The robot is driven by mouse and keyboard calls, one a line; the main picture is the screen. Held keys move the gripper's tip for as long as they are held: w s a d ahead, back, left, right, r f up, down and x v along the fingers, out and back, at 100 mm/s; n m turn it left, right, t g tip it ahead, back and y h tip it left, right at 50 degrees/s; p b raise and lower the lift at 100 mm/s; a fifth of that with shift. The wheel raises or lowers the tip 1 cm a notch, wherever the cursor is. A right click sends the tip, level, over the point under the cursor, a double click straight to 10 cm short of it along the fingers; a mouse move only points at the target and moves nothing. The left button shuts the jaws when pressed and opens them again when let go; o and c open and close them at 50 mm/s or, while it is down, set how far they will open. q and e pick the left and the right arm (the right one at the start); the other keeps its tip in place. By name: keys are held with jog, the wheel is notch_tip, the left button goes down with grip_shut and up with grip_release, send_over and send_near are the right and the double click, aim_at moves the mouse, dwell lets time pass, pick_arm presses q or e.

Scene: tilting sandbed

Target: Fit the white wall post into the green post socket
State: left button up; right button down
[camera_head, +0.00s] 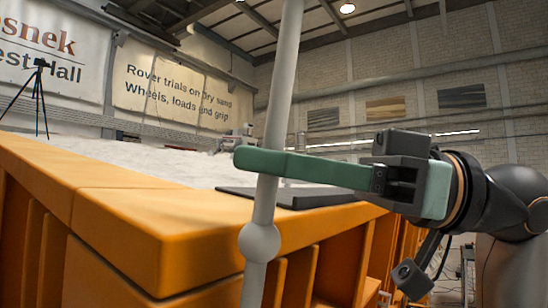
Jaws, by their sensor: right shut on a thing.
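The white wall post (278,90) is a long, pale, slightly tilted pole with a round ball low on it. It runs from the top of the head view to the bottom, in front of the sandbed's orange side. My right gripper (262,163) comes in from the right with long green fingers. It is shut on the post above the ball, and its near fingertip covers a short piece of the post. I cannot make out the green post socket. The post's two ends are outside the view. My left gripper is not in view.
The sandbed's orange wall (130,218) fills the lower left, with its corner close to me. Pale sand (110,158) lies behind its rim. A dark flat plate (312,199) sits at the rim, behind the post. A tripod (39,92) stands far left.

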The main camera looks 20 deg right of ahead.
aim_at(264, 245)
jog(key=shift+f, duration=0.15)
dwell(0.5)
jog(key=shift+f+b, duration=0.35)
jog(key=shift+b, duration=0.05)
jog(key=shift+w+a+f+b, duration=0.1)
jog(key=shift+w+f+b, duration=0.05)
jog(key=shift+f+b, duration=0.65)
jog(key=shift+w+a+f+b, duration=0.15)
jog(key=shift+f+b, duration=0.35)
jog(key=shift+f, duration=0.6)
jog(key=shift+w+a+f+b, duration=0.1)
jog(key=shift+w+f+b, duration=0.05)
jog(key=shift+f+b, duration=0.65)
jog(key=c, duration=0.8)
grip_release()
jog(key=shift+f, duration=0.15)
jog(key=shift+o, duration=0.3)
jog(key=shift+d, duration=0.1)
jog(key=shift+c, duration=0.9)
jog(key=o, duration=0.4)
jog(key=shift+r, duration=0.2)
